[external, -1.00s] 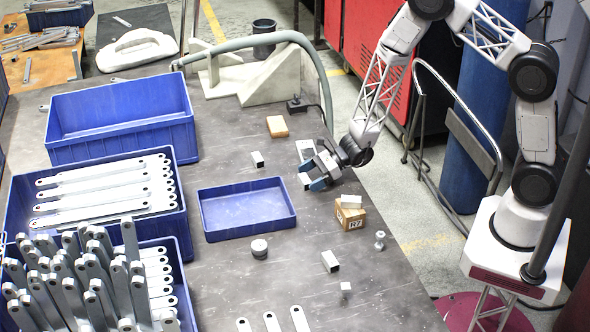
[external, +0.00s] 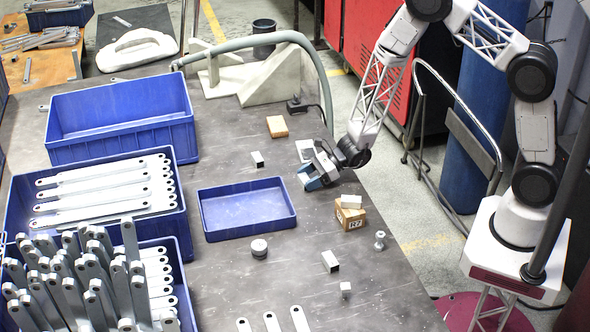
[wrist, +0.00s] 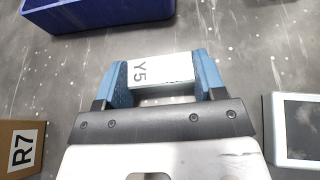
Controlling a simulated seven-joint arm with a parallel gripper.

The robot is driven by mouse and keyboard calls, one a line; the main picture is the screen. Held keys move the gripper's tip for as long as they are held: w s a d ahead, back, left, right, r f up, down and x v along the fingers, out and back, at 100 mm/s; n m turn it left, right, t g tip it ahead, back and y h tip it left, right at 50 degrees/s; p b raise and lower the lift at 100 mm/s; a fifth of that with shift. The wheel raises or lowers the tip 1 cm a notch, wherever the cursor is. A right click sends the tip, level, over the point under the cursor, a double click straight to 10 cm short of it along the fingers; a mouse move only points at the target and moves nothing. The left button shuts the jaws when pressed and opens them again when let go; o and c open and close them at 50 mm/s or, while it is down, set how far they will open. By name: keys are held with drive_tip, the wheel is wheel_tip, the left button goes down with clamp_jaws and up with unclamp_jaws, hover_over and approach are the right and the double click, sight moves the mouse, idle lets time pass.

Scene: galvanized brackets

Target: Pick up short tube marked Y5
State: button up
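The short tube marked Y5 (wrist: 165,73) is a pale metal piece with black lettering on its upper face. In the wrist view it lies between the two blue fingers of my gripper (wrist: 161,66), which touch it on both sides and leave no visible gap. In the external view my gripper (external: 316,178) is low over the grey table, right of the shallow blue tray. There the fingers mostly hide the tube. I cannot tell whether it is clear of the table.
The shallow blue tray (external: 247,236) is at the left. A dark-faced box (wrist: 296,130) lies close behind. Small metal pieces (external: 330,261) are in front.

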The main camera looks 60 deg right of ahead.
sight(308, 178)
drive_tip(key=shift+c, duration=0.9)
drive_tip(key=shift+r, duration=0.2)
drive_tip(key=shift+r, duration=1.75)
drive_tip(key=s+d, duration=0.1)
drive_tip(key=s, duration=0.9)
drive_tip(key=s+d+r, duration=0.1)
drive_tip(key=s, duration=0.4)
drive_tip(key=shift+s+d+r, duration=0.1)
drive_tip(key=shift+s+d, duration=0.25)
drive_tip(key=shift+s, duration=0.05)
